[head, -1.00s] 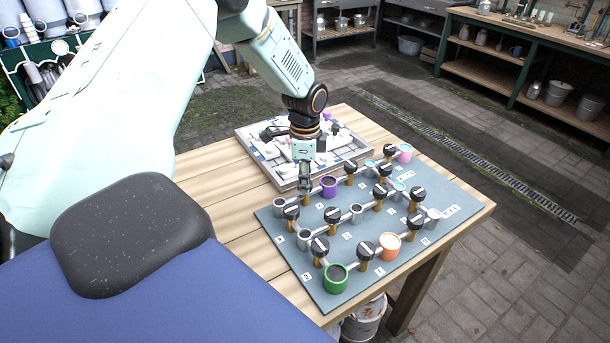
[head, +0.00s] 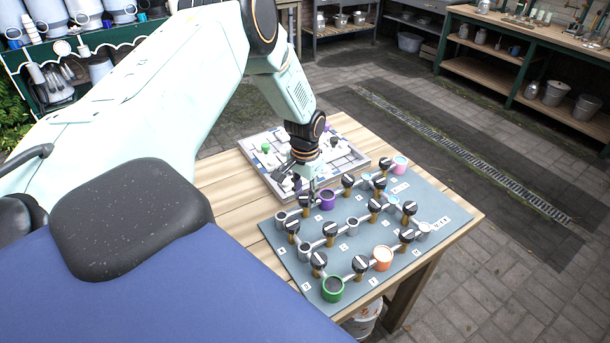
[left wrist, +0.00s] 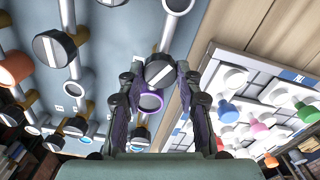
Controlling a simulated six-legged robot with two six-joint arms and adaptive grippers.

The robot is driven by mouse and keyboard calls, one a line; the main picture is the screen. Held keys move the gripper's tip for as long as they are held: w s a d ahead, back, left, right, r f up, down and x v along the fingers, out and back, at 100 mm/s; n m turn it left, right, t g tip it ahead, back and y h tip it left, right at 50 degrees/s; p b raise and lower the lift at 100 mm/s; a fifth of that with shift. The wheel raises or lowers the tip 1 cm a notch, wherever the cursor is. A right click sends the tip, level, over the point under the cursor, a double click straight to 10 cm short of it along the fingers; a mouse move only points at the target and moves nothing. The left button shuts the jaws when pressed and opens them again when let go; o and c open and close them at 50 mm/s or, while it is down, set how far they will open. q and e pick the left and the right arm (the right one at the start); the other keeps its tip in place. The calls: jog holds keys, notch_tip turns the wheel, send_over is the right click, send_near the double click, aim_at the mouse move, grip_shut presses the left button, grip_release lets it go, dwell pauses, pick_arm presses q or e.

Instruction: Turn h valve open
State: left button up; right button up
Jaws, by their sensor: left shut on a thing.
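A grey-blue board (head: 290,258) on the table carries several black valve knobs with white bars on pipes between cups. My left gripper (head: 310,190) points down at the far-left knob (head: 304,199), beside the purple cup (head: 327,200). In the left wrist view, the gripper (left wrist: 160,85) has its two fingers on either side of this black knob (left wrist: 160,70), and its white bar runs diagonally. The purple cup rim (left wrist: 151,101) shows between the fingers. The small letter labels are too small to read, so I cannot tell which valve is h. My right gripper is out of view.
Another knob (head: 347,181) stands close to the right, and a grey cup (head: 281,219) is just left. A white tray of small parts (head: 340,160) lies behind the gripper. The green cup (head: 332,289) and orange cup (head: 383,258) are nearer. Bare wood (head: 228,215) lies left of the board.

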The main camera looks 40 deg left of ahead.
aim_at(305, 198)
pick_arm(q)
jog(key=n+p, duration=0.2)
jog(key=n, duration=0.2)
jog(key=shift+s, duration=0.2)
jog(key=shift+f+n+p, duration=0.15)
jog(key=shift+n+p, duration=0.2)
jog(key=shift+n, duration=0.55)
jog(key=o, duration=0.8)
jog(key=shift+c, duration=0.2)
jog(key=o, duration=0.4)
jog(key=shift+w, duration=0.15)
notch_tip(305, 198, up, 12)
